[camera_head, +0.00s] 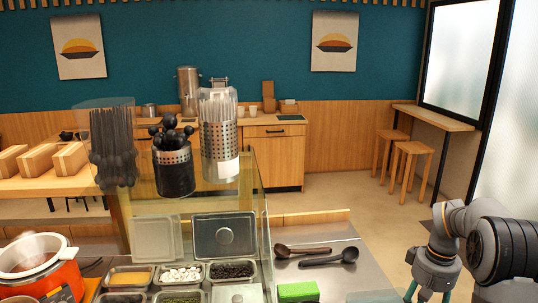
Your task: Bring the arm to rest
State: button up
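My arm stands at the right edge in the head view, with its grey links bent and its wrist hanging down. My gripper (428,291) is at the bottom right, beyond the right end of the steel counter (345,270). Its teal fingers point down and appear spread apart, with nothing seen between them. The fingertips are partly cut off by the bottom edge of the picture.
Two dark ladles (330,257) and a green block (298,291) lie on the counter left of my gripper. Topping trays (232,271), a red-orange cooker (42,270) and utensil holders (174,172) stand further left. Stools (411,150) stand behind.

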notch_tip(320, 180, up, 4)
jog(key=p, duration=0.3)
jog(key=shift+r, duration=0.1)
